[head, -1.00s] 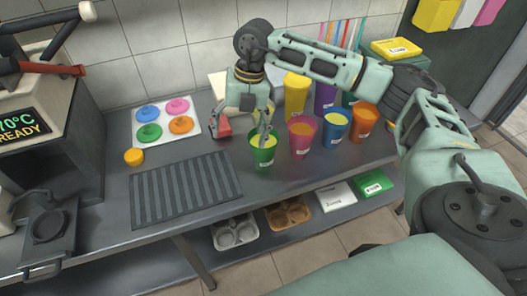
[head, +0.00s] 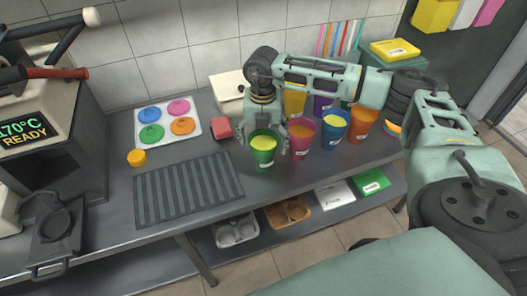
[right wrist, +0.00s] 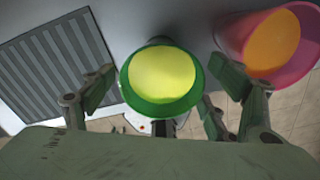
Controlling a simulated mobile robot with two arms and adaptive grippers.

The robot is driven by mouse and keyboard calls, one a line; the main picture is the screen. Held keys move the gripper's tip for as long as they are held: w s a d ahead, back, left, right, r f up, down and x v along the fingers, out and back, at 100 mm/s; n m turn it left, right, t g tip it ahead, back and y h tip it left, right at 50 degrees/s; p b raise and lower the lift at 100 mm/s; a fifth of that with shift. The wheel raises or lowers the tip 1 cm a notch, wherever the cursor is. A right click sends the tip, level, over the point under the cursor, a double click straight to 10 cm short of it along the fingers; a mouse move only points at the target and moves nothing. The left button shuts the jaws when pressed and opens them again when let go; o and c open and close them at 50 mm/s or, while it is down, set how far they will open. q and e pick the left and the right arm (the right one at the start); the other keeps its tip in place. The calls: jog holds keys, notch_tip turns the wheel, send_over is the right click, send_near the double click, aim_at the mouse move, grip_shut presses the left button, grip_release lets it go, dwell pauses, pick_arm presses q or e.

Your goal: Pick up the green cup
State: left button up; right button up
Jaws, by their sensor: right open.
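The green cup (head: 263,148), filled with something yellow, stands upright on the grey counter at the left end of a group of cups. It also shows in the middle of the right wrist view (right wrist: 163,78). My right gripper (head: 265,136) is open at the green cup. In the right wrist view its two fingers (right wrist: 160,85) stand on either side of the cup, one left and one right. The right finger lies between the green cup and the pink cup (right wrist: 272,45). I cannot tell whether a finger touches the cup. My left gripper is not in view.
The pink cup (head: 302,133) stands close on the right, with blue (head: 334,130) and orange (head: 363,123) cups beyond. A ribbed dark mat (head: 188,190) lies left. Behind are a red block (head: 221,128) and a tray of coloured lids (head: 166,122).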

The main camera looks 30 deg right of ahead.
grip_shut()
dwell(0.8)
